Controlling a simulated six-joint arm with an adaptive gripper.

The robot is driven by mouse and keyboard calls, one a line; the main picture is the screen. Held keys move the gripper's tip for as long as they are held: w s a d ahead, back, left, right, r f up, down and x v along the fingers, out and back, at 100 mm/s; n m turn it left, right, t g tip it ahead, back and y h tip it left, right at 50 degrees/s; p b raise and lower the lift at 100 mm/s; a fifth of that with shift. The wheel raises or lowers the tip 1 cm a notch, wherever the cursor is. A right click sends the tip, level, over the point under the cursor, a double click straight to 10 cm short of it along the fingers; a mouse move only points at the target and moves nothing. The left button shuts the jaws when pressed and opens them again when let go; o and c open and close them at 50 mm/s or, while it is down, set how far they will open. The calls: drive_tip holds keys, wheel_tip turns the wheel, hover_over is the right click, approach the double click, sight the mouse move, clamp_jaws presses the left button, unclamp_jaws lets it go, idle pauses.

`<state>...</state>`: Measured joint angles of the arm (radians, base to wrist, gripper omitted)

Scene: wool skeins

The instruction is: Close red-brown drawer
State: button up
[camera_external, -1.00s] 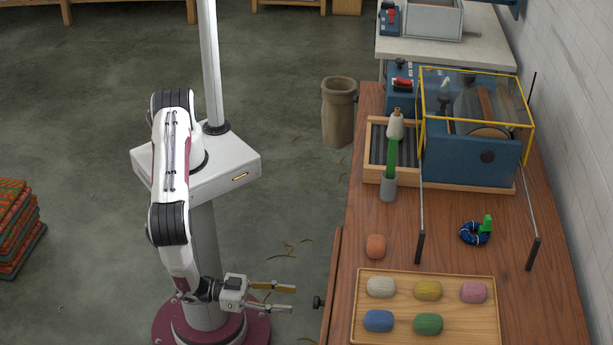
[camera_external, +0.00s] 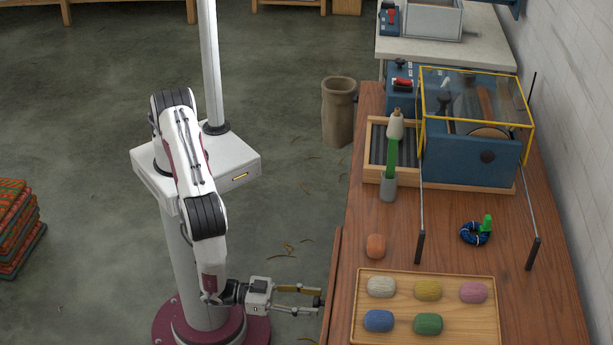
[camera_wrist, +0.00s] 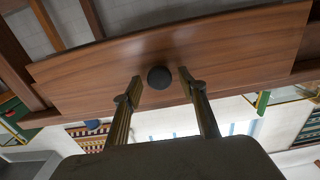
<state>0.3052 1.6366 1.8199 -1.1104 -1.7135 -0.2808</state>
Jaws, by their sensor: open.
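The red-brown drawer front (camera_wrist: 215,58) fills the upper middle of the wrist view, with a round dark knob (camera_wrist: 160,77) on it. In the external view the drawer shows as a thin wooden edge (camera_external: 334,262) along the left side of the bench, and the knob is at my gripper's tips. My gripper (camera_external: 319,300) is open, low at the bench's left side, pointing right at the drawer. In the wrist view its two fingers (camera_wrist: 166,86) stand on either side of the knob, with a gap to each side. Whether the tips touch the drawer front is unclear.
On the bench (camera_external: 346,222) lie a wooden tray (camera_external: 470,328) of several wool skeins, an orange skein (camera_external: 376,246) and a blue ring-shaped skein (camera_external: 475,233). A blue machine with a yellow-framed cover (camera_external: 470,160) stands behind. A brown bin (camera_external: 339,115) stands on the floor.

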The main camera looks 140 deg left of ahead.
sight(321, 305)
drive_tip(key=shift+a, duration=0.1)
clamp_jaws()
drive_tip(key=shift+x, duration=2.15)
drive_tip(key=shift+w, duration=0.1)
unclamp_jaws()
drive_tip(key=v, duration=1.2)
drive_tip(key=shift+r, duration=0.1)
